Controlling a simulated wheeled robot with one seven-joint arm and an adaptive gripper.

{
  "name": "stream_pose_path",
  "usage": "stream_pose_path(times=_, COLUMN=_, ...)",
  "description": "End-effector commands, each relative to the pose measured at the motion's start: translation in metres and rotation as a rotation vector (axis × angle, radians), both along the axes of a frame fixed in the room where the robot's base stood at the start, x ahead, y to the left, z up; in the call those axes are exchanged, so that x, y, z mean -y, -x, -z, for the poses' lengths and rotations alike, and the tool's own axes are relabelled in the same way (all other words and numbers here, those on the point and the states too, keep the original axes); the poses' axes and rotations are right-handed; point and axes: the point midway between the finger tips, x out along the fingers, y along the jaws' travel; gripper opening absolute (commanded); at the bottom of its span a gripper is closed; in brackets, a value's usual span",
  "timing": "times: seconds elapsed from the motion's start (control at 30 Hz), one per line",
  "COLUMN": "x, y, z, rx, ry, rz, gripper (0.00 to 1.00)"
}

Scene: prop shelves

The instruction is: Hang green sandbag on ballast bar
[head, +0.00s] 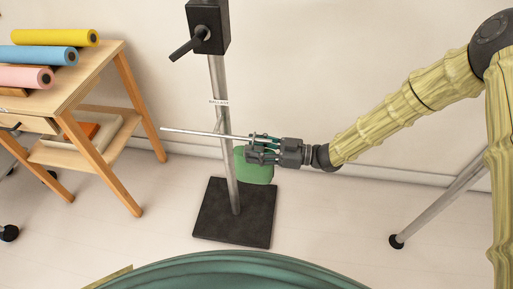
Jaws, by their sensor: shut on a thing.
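The green sandbag (256,172) hangs at my gripper (256,150), just right of the upright pole of the stand. My gripper is shut on its top part, and the fingers hide some of it. The ballast bar (195,133) is a thin metal rod that sticks out to the left and crosses the pole at gripper height. The stand has a pole (219,110) with a small white label and a black square base (234,225). I cannot tell whether the sandbag's loop is around the bar or only beside it.
A wooden table (105,70) with yellow, blue and pink rolls stands at the left. A black clamp block with a handle (205,30) tops the pole. A grey leg (440,205) stands at the right. Teal cloth (240,272) fills the bottom edge.

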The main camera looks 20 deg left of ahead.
Motion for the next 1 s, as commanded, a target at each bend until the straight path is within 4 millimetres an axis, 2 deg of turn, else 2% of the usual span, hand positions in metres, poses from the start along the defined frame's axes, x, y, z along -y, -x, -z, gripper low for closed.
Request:
stream_pose_path(times=0.3, x=-0.001, y=0.000, z=-0.002, rx=0.001, ry=-0.004, rz=0.000, gripper=0.00)
stream_pose_path(times=0.33, x=-0.001, y=0.000, z=-0.002, rx=0.001, ry=-0.004, rz=0.000, gripper=0.49)
stream_pose_path(times=0.43, x=-0.001, y=0.000, z=-0.002, rx=0.001, ry=-0.003, rz=0.000, gripper=0.67)
stream_pose_path(times=0.8, x=0.002, y=0.000, z=0.002, rx=0.000, ry=0.002, rz=0.000, gripper=0.69)
stream_pose_path(times=1.0, x=0.018, y=-0.006, z=0.001, rx=0.001, ry=0.002, rz=0.002, gripper=0.69)
